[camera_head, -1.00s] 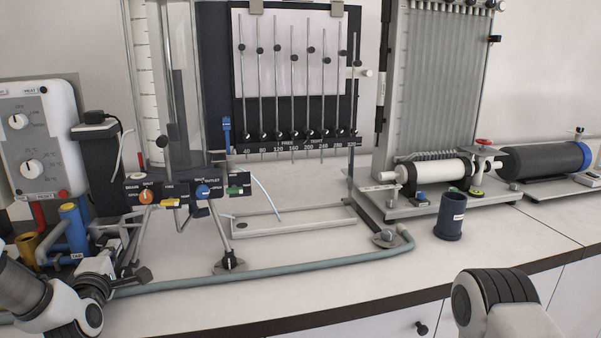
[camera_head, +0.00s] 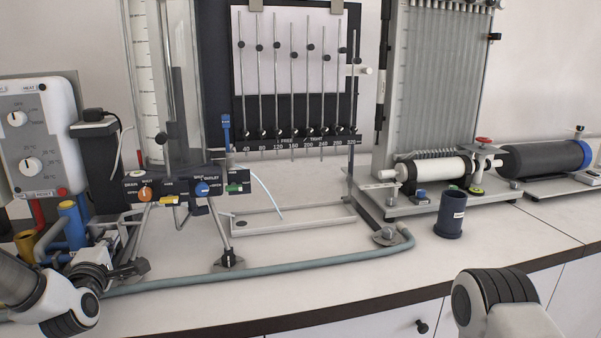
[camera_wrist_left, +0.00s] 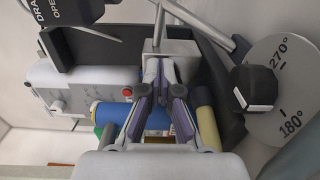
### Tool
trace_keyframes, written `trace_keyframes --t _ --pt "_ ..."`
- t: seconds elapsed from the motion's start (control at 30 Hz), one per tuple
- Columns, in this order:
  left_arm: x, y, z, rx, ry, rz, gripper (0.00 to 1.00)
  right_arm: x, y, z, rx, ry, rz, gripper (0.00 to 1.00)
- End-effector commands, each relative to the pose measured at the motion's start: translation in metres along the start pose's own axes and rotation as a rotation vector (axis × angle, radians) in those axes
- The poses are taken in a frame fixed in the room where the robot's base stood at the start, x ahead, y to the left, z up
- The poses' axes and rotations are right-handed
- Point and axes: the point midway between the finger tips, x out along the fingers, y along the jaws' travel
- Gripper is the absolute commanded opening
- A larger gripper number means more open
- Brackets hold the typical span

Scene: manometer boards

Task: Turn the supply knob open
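An orange knob (camera_head: 145,194) and a blue knob (camera_head: 202,189) sit on small dark valve panels of the stand at left; the lettering is too small for me to tell which is the supply. My left gripper (camera_head: 138,268) is low at the left, below the panels and apart from both knobs. In the left wrist view, its fingers (camera_wrist_left: 163,92) are parted by a narrow gap with nothing seen held. A black knob (camera_wrist_left: 254,88) on a round degree dial (camera_wrist_left: 285,60) is right of the fingers. My right gripper is out of view.
A grey-blue hose (camera_head: 290,268) runs along the bench front. A blue cylinder (camera_head: 72,225) and a control box (camera_head: 38,140) stand at left. A dark cup (camera_head: 449,215) stands at right. The bench between hose and front edge is mostly clear.

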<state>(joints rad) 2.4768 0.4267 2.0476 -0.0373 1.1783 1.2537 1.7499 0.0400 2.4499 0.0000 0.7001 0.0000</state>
Motion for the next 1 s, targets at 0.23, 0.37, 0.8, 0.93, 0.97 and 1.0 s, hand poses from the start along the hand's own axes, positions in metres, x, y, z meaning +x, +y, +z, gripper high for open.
trace_keyframes --t 0.23,0.37,0.8,0.93,0.97,1.0 --pt "-0.007 0.001 0.005 -0.001 -0.001 -0.002 0.00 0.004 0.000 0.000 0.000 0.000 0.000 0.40" --pt "-0.025 0.000 0.005 -0.002 -0.002 -0.002 0.00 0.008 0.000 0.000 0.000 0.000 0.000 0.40" --pt "-0.061 0.001 0.005 0.001 -0.002 -0.002 0.00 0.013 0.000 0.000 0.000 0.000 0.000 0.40" --pt "-0.061 0.001 0.005 -0.009 -0.002 -0.003 0.00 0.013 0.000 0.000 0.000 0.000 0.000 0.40" --pt "-0.061 0.000 0.005 -0.026 -0.002 -0.003 0.00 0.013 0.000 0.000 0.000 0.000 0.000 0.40" --pt "-0.062 -0.001 0.004 -0.064 -0.002 -0.003 0.00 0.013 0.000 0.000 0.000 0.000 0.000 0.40"
